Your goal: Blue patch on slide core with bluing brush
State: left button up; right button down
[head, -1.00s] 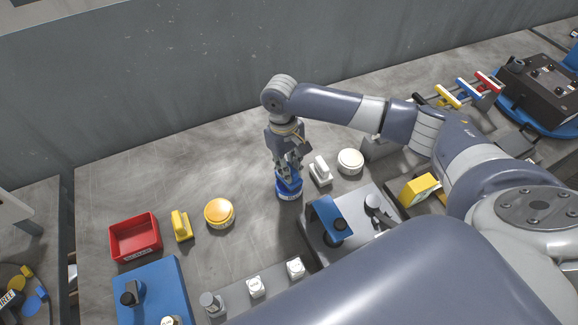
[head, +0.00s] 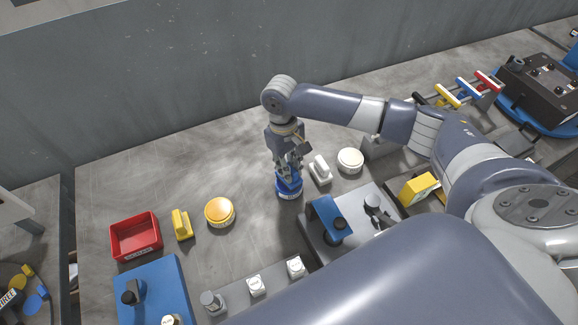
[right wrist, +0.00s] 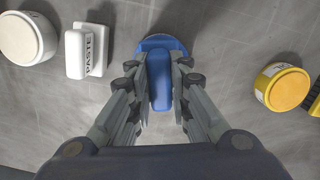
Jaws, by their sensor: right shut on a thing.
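The bluing brush shows as a blue handle (right wrist: 160,80) in the right wrist view, upright between my right fingers. Below it is a round blue pot (head: 289,187) on the bench; its blue rim also shows in the right wrist view (right wrist: 162,42). My right gripper (head: 288,172) points down over the pot and is shut on the brush handle. The brush's lower end is hidden. A grey plate (head: 358,243) to the right of the pot bears a blue part (head: 329,217) and a grey knobbed part (head: 375,208). I cannot tell which piece is the slide core. My left gripper is not in view.
A white paste brush (head: 320,171) and white tub (head: 350,161) stand right of the pot. An orange-lidded tub (head: 219,212), yellow brush (head: 181,225), red bin (head: 135,237) and blue mat (head: 172,280) lie left. The bench between the pot and orange tub is clear.

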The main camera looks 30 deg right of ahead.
jog(key=shift+s+f+p, duration=0.1)
jog(key=shift+p, duration=0.3)
dwell(1.4)
notch_tip(320, 180, up, 7)
jog(key=p, duration=0.8)
jog(key=shift+p, duration=0.35)
dwell(0.6)
jog(key=shift+r, duration=0.2)
notch_tip(320, 180, up, 2)
jog(key=shift+r+p, duration=0.1)
jog(key=shift+p, duration=0.85)
notch_tip(320, 180, up, 5)
jog(key=s+a+m+b, duration=0.2)
jog(key=s+a+b, duration=0.3)
jog(key=s+b, duration=0.6)
jog(key=b, duration=0.3)
jog(key=shift+s, duration=0.15)
